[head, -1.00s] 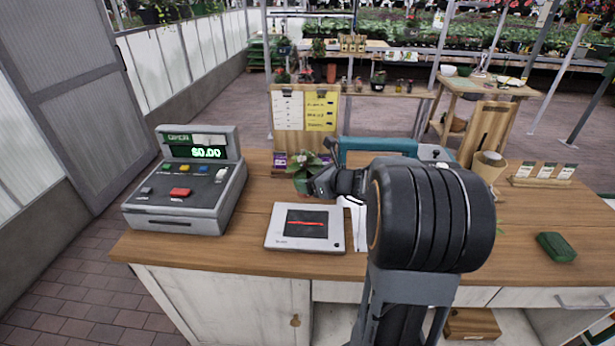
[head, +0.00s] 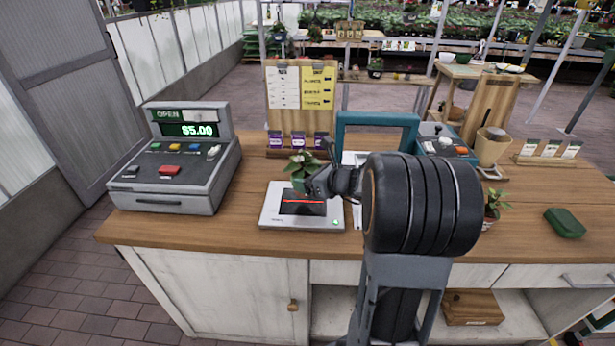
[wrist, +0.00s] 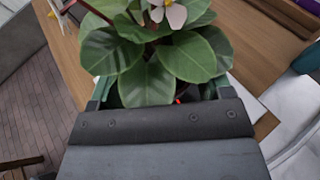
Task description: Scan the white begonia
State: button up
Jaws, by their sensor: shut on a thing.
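The white begonia (head: 302,162) is a leafy plant in a small green pot. In the wrist view its broad green leaves and a pale flower (wrist: 168,12) fill the upper middle. My gripper (head: 310,186) is shut on the pot, which is mostly hidden behind the fingers and leaves. It holds the plant over the back of the white scanner (head: 268,213). The scanner shows a red line on its dark window and a small green light. I cannot tell whether the pot touches the scanner. The cash register (head: 180,170) reads OPEN and $5.00.
A teal-handled carrier (head: 377,118) stands behind my arm. Another small potted plant (head: 495,205) sits right of my arm. A price board (head: 300,90) stands at the back. Bare counter lies between scanner and register.

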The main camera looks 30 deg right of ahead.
dwell(0.4)
notch_tip(320, 180, up, 10)
jog(key=p, duration=0.8)
